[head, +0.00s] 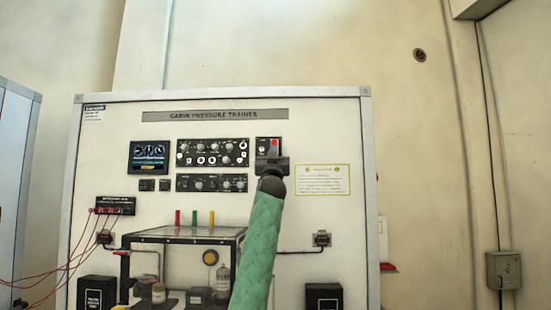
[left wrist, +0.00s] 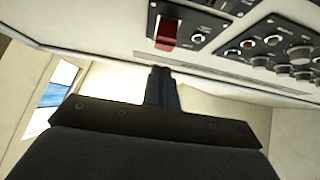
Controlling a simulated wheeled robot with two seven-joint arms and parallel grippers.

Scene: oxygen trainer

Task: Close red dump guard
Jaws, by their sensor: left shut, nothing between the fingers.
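The red dump guard (head: 274,144) is on a small black panel (head: 262,143) at the upper right of the trainer board. It also shows in the left wrist view (left wrist: 166,33), next to a small metal toggle; I cannot tell surely whether it is raised or down. My left gripper (head: 272,160) is shut and empty, just in front of the panel's lower part, and hides some of it. Its fingers (left wrist: 160,76) point toward the guard in the wrist view, with a visible gap between them. My right gripper is not in view.
Left of the guard are two black knob panels (head: 212,153) and a display (head: 149,157). A yellow-edged placard (head: 323,180) is to the right. Below stands a clear-sided chamber (head: 180,235) with coloured posts on top. Red cables (head: 75,262) hang at the left.

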